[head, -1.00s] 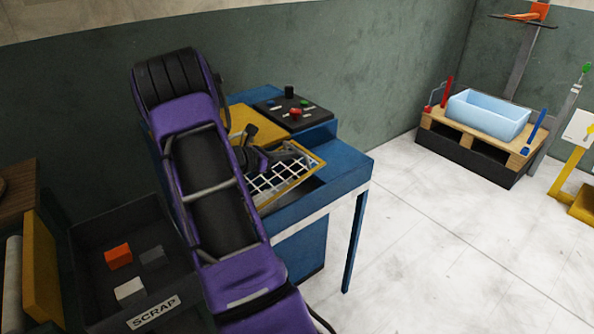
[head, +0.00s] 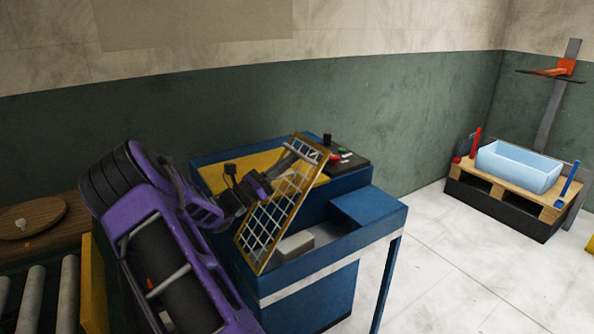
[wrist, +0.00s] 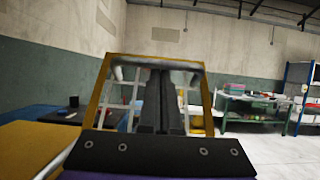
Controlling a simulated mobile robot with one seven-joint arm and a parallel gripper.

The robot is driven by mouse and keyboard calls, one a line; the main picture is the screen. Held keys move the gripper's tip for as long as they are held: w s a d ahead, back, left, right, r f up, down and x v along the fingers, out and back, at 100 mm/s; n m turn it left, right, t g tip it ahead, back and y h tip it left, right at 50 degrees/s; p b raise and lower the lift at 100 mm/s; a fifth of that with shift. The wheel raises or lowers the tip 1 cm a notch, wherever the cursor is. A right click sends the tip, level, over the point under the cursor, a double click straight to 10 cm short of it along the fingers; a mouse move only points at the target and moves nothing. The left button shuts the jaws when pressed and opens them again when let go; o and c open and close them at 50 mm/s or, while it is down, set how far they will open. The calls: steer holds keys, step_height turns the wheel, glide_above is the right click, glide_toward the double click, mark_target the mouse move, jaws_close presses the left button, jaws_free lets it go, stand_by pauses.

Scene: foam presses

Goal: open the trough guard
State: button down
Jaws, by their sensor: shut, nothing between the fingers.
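The trough guard (head: 272,222) is a yellow frame with a white wire mesh. In the head view it stands raised at a steep tilt over the trough of the blue press (head: 310,290). A pale grey block (head: 295,245) shows in the uncovered trough below it. My gripper (head: 304,152) is shut and empty, on the guard's left side, its fingers reaching to the upper part of the mesh. Whether they touch it I cannot tell. In the wrist view my fingers (wrist: 160,80) point at the mesh, inside the guard's yellow frame (wrist: 207,105).
A control box (head: 345,160) with red and green buttons sits at the press's back. A roller conveyor (head: 40,295) and a wooden round board (head: 32,218) are at left. A pallet (head: 507,205) with a light-blue tub (head: 518,166) stands at right. Floor between is clear.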

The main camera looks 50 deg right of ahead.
steer(key=w+a+r+h, duration=0.1)
steer(key=a+h, duration=0.1)
steer(key=a, duration=0.3)
steer(key=w+a+r+g+h+p, duration=0.1)
steer(key=w+a+r+h, duration=0.1)
steer(key=a, duration=0.3)
steer(key=shift+r, duration=0.25)
steer(key=shift+a+f, duration=0.1)
steer(key=shift+f, duration=0.05)
